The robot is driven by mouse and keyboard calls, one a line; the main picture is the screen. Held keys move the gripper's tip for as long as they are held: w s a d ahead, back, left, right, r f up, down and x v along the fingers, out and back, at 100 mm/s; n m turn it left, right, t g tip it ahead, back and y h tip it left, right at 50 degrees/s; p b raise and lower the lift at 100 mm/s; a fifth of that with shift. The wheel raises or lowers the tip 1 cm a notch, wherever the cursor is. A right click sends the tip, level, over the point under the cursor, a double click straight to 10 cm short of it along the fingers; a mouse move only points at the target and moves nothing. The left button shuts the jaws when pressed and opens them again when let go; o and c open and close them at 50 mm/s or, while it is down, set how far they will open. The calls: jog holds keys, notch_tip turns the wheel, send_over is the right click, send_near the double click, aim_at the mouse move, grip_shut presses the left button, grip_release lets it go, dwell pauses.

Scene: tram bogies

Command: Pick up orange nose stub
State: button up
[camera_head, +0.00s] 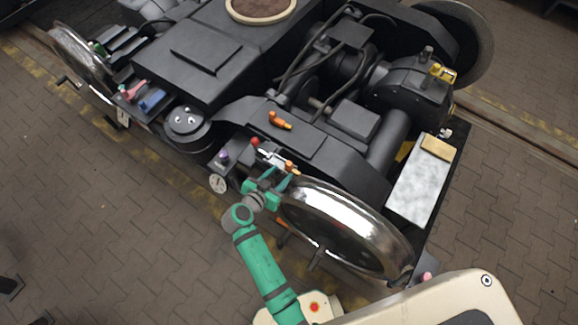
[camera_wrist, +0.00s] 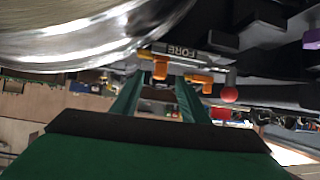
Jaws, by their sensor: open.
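An orange piece (camera_head: 291,167), likely the nose stub, sits at the end of a light metal bar beside the shiny wheel. In the wrist view an orange piece (camera_wrist: 160,68) shows just beyond my fingers, by a plate marked FORE (camera_wrist: 180,52). My gripper (camera_head: 279,176) is open, its green fingers pointing toward that piece, close to it; I cannot tell if they touch. The fingers (camera_wrist: 157,88) look empty in the wrist view. A second orange piece (camera_head: 279,121) lies on the dark frame farther back; another orange piece (camera_wrist: 203,82) shows right of my fingers.
The large shiny wheel (camera_head: 345,230) stands right beside my gripper and fills the upper left of the wrist view. A red ball knob (camera_head: 255,142) and a purple knob (camera_head: 224,156) are close by on the left. Open paved floor (camera_head: 130,240) lies left of my arm.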

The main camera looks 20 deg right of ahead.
aim_at(288, 164)
jog(key=shift+w+d+r+m+h, duration=0.15)
jog(key=shift+w+r+m+h, duration=0.2)
jog(key=shift+w, duration=0.25)
jog(key=x, duration=0.5)
jog(key=shift+s+f+x, duration=0.1)
jog(key=shift+x, duration=1.25)
jog(key=shift+s+f+x, duration=0.1)
jog(key=shift+x, duration=1.3)
grip_shut()
